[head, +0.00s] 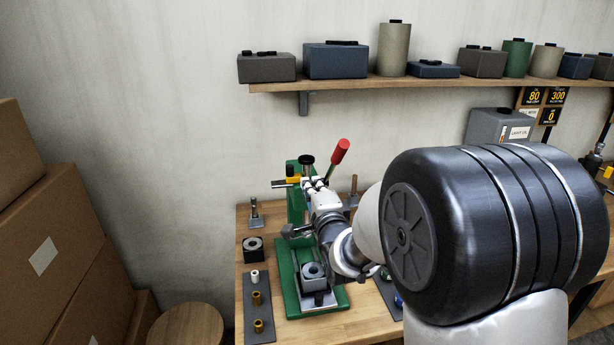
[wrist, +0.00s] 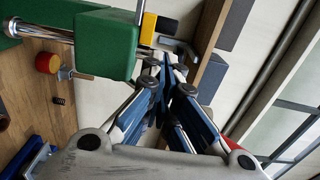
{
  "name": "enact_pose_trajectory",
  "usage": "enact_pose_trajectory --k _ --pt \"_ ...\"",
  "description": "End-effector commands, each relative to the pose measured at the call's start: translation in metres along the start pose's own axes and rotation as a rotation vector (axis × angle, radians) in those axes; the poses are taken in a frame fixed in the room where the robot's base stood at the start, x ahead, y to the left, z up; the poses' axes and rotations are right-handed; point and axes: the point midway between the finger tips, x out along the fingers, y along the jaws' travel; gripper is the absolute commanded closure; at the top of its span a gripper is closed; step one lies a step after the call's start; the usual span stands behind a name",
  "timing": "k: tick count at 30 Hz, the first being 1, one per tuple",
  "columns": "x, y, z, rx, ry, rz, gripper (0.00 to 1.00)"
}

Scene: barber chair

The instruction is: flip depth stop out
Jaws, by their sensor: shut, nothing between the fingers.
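The green press (head: 296,208) stands on the bench with a red-knobbed lever at upper right. A small yellow piece (head: 292,180), which looks like the depth stop, sticks out at the left of the press head. In the wrist view the yellow piece (wrist: 148,29) sits beside the green head (wrist: 107,42), with a black part next to it. My gripper (wrist: 167,62) is shut and empty, its blue fingertips a little apart from the yellow piece in the picture. In the head view my arm hides part of the press, and the fingertips are hard to make out.
A steel vise-like fixture with a grey block (head: 314,271) sits on the press base. A dark tray (head: 259,334) with brass and white bushings lies at left. A shelf (head: 430,83) of boxes and canisters runs along the wall. Cardboard boxes and a stool (head: 186,327) stand left.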

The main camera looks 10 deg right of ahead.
Motion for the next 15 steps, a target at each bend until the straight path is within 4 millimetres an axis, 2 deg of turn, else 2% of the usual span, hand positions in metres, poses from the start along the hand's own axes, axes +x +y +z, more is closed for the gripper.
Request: enact_pose_trajectory --k 3,7,15 --pt "0.023 0.001 0.000 0.000 0.000 -0.001 1.00" --pt "0.042 0.001 0.000 0.000 0.000 -0.001 1.00" --pt "0.058 0.000 0.000 0.000 0.000 0.000 1.00"
